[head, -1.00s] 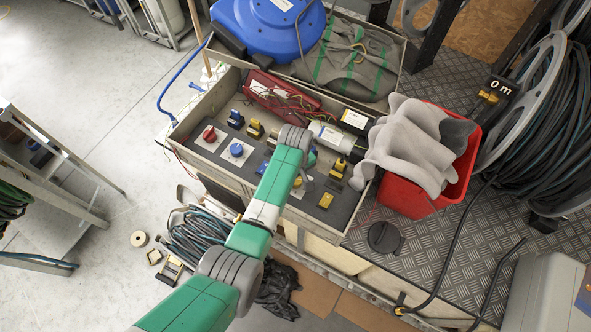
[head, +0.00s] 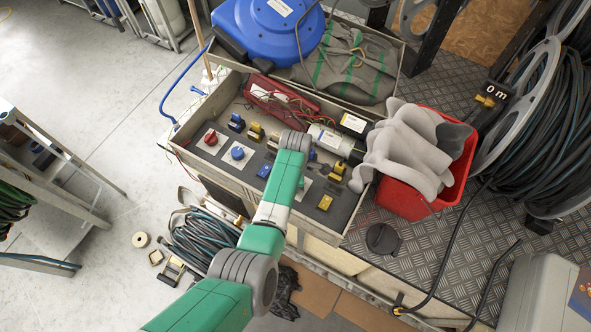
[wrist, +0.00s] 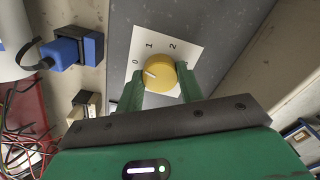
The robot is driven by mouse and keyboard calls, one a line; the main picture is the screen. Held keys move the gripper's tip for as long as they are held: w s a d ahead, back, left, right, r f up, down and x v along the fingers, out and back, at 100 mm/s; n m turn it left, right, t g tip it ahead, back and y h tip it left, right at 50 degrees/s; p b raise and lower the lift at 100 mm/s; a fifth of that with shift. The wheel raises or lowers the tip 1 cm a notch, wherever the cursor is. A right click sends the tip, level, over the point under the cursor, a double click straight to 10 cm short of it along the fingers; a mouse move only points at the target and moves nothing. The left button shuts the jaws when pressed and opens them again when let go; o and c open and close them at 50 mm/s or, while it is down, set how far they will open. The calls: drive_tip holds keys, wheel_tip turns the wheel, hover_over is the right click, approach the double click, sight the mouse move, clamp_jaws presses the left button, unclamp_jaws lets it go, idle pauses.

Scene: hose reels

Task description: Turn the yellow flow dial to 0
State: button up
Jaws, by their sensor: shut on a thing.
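The yellow flow dial (wrist: 159,76) is a round knob on a white plate (wrist: 190,52) printed with 0, 1 and 2, with a further number at the right partly hidden. The dial's pale pointer mark lies on its left side, toward the 0. My gripper (wrist: 160,84) is shut on the dial, one green finger on its left and one on its right. In the head view my arm hides the dial and my fingers.
A red dial (head: 210,138) and a blue dial (head: 238,153) sit on the same panel. Beside them are blue and yellow switch blocks, and a red box (head: 280,98) with loose wires. A red bin (head: 418,197) holding grey cloth stands right of the panel.

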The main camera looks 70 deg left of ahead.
drive_tip(key=shift+n, duration=1.4)
drive_tip(key=o, duration=1)
wheel_tip(320, 180, up, 8)
drive_tip(key=shift+f+p, duration=0.1)
drive_tip(key=shift+p, duration=1.1)
